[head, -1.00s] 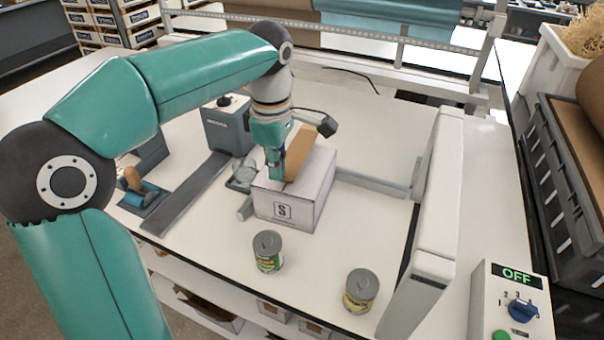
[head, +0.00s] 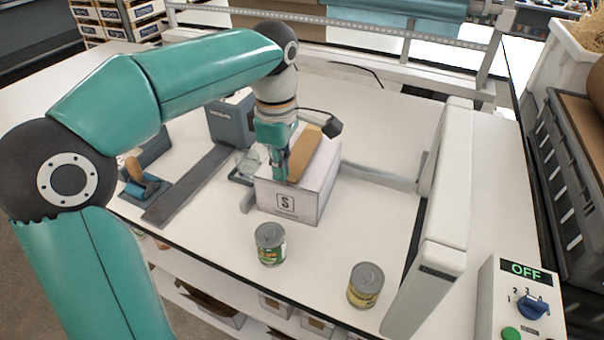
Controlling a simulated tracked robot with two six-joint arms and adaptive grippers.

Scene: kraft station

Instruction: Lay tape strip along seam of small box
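The small white box (head: 315,195) with an "S" mark stands on the white table near the middle. A brown tape strip (head: 305,152) shows over its top, beside my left gripper. My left gripper (head: 283,180) points down at the top of the box near its front left edge. The gripper's own arm hides part of the box top, and I cannot tell how its fingers are set or whether they hold the strip. The seam is not clearly visible. My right gripper is not in view.
Two cans, one green (head: 270,244) and one yellow (head: 364,286), stand in front of the box. A grey dispenser (head: 232,120) stands behind left. A tall white side frame (head: 440,210) and a control box reading OFF (head: 515,300) are at right.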

